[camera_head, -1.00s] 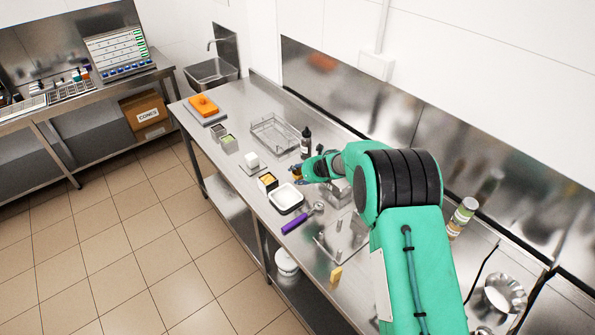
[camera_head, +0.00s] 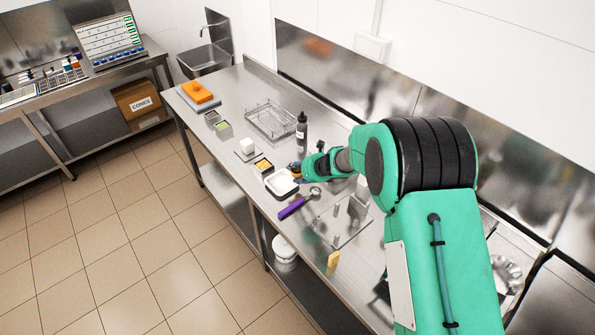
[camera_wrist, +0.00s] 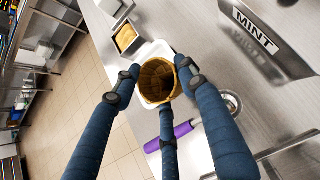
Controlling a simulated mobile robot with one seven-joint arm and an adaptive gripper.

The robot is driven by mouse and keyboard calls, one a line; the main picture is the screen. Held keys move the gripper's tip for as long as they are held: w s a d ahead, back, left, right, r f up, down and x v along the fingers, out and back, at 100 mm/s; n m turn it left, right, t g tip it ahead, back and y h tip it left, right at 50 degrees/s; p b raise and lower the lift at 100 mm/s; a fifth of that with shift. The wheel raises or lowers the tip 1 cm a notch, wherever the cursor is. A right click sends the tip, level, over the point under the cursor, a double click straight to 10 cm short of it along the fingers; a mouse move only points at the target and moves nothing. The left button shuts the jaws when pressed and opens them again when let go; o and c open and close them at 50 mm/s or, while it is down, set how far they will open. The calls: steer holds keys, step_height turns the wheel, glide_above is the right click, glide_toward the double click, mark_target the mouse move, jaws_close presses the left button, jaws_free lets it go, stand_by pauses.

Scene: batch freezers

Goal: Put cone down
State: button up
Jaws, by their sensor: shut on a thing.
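A tan waffle cone (camera_wrist: 158,82) is held with its open, round mouth facing the wrist camera. The dark blue fingers of my gripper (camera_wrist: 160,88) close around it from several sides. The cone is over or just beside a white tray (camera_wrist: 150,52), which shows behind it; I cannot tell whether they touch. In the head view my gripper (camera_head: 297,171) is low over the steel table, at the right edge of the white tray (camera_head: 281,184). The cone is too small and covered there to make out clearly.
A purple-handled scoop (camera_head: 295,206) lies close in front of the tray. A yellow-filled container (camera_head: 263,165) sits behind it, and a dark bottle (camera_head: 302,130) stands further back. A clear stand (camera_head: 338,225) is to the right. A MINT label (camera_wrist: 255,30) shows in the wrist view.

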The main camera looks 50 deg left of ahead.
steer(key=shift+r, duration=0.1)
stand_by(0.8)
steer(key=w+d+r+m+t+b, duration=0.1)
steer(key=w+d+r+m+t, duration=0.15)
steer(key=w+r, duration=0.85)
steer(key=w+d+r+m+t+b, duration=0.1)
steer(key=w+d+r+m+b, duration=0.15)
steer(key=w+r, duration=0.8)
steer(key=w+d+f+m+t+h+b, duration=0.15)
steer(key=w+d, duration=0.25)
steer(key=d, duration=1.1)
steer(key=w+d+f+m+t+h+b, duration=0.15)
steer(key=w+d, duration=0.25)
steer(key=d, duration=1.1)
steer(key=w+d+f+m+b, duration=0.15)
steer(key=w+d, duration=0.35)
steer(key=d, duration=1)
steer(key=s+d+f+m+h+b, duration=0.1)
steer(key=s+d+f, duration=0.2)
steer(key=d, duration=0.8)
steer(key=s+d+f+m+t+h+b, duration=0.1)
steer(key=s+d+f+m, duration=0.1)
steer(key=d, duration=1)
steer(key=s+d+f+m+t+h+b, duration=0.1)
steer(key=s+d+f, duration=0.3)
steer(key=d, duration=0.8)
steer(key=shift+f+m+b, duration=0.3)
steer(key=shift+f+m, duration=0.25)
steer(key=shift+f, duration=0.05)
